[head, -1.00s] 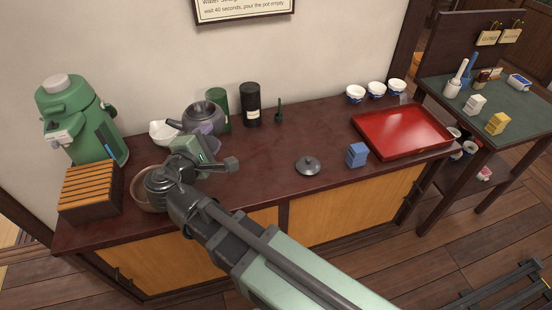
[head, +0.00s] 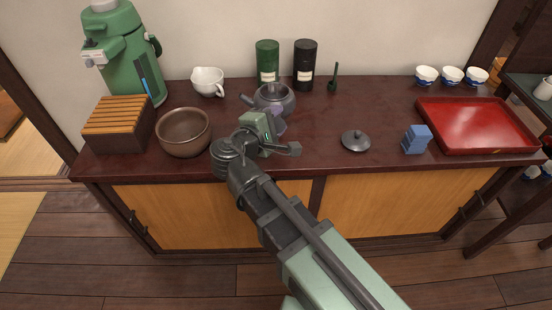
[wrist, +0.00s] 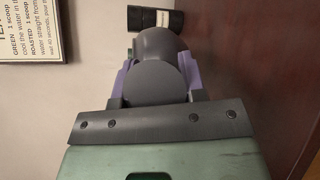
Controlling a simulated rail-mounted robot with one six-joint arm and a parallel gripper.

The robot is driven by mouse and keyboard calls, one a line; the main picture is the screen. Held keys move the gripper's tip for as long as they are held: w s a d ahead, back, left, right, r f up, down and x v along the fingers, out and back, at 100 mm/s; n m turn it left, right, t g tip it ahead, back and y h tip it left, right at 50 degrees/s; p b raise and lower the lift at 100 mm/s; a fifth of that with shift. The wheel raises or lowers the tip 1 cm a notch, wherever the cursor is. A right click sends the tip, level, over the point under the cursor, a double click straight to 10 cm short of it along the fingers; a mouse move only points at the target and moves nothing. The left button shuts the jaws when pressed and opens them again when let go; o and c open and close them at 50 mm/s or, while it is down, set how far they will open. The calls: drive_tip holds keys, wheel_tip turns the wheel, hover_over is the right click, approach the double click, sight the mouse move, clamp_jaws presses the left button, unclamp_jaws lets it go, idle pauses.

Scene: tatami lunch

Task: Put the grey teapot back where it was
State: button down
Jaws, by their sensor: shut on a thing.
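The grey teapot (head: 274,97) is at the back middle of the dark counter, in front of the tea canisters, with its top open and its spout to the left. My gripper (head: 277,120) is shut on it from the front side. In the wrist view the purple finger pads (wrist: 155,82) sit on either side of a rounded grey part of the teapot (wrist: 152,45). The arm hides part of the teapot's base, so I cannot tell whether it touches the counter. A dark grey lid (head: 355,142) lies apart on the counter, to the right.
Close behind the teapot stand a green canister (head: 267,62) and a black canister (head: 304,65). A white pitcher (head: 208,81), brown bowl (head: 184,132) and slatted box (head: 121,125) are to the left. A blue block (head: 416,139) and red tray (head: 476,126) are to the right.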

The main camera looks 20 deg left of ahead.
wheel_tip(320, 180, down, 7)
drive_tip(key=b, duration=0.5)
drive_tip(key=shift+f, duration=0.15)
drive_tip(key=shift+r, duration=0.25)
drive_tip(key=shift+f, duration=0.15)
drive_tip(key=c, duration=0.7)
unclamp_jaws()
drive_tip(key=shift+r, duration=0.25)
drive_tip(key=p+v, duration=0.2)
drive_tip(key=v, duration=1)
drive_tip(key=shift+f, duration=0.1)
